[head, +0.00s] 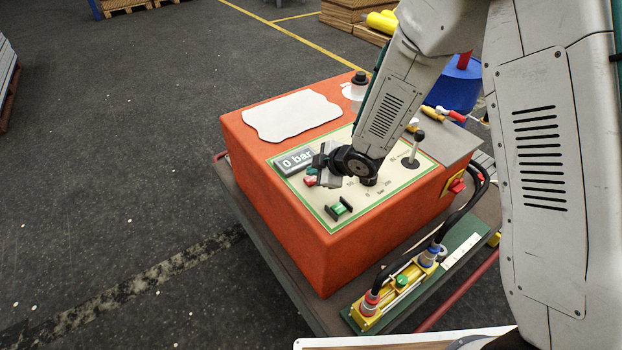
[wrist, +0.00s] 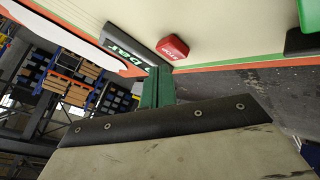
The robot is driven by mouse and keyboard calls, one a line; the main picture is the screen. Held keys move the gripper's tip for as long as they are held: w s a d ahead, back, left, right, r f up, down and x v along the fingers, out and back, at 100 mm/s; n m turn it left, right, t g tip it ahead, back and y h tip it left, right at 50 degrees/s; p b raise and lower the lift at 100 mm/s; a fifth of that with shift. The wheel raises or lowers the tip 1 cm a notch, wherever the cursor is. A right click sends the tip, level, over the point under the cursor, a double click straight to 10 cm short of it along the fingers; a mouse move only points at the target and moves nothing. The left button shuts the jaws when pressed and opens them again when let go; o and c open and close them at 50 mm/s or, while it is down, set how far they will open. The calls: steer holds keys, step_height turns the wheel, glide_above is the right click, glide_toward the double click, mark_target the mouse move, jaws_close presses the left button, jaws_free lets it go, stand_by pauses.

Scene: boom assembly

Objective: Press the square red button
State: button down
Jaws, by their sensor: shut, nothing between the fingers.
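The square red button (wrist: 173,47), with white lettering that looks like "STOP", stands on the cream panel beside the "0 bar" display in the wrist view. In the head view only a small red part of it (head: 310,181) shows by my gripper. My gripper (head: 313,171) is over the panel's left part, close to the red button. In the wrist view its green fingers (wrist: 158,86) are shut with nothing between them, their tips just beside the button. I cannot tell whether they touch it.
The orange machine (head: 270,190) carries the panel. The "0 bar" display (head: 295,161) is close to my gripper. A green switch (head: 340,208) sits nearer the front edge. A lever (head: 413,150) stands at the right. A white sheet (head: 292,116) lies on the machine's left top.

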mark_target(314, 181)
steer(key=shift+r, duration=2.5)
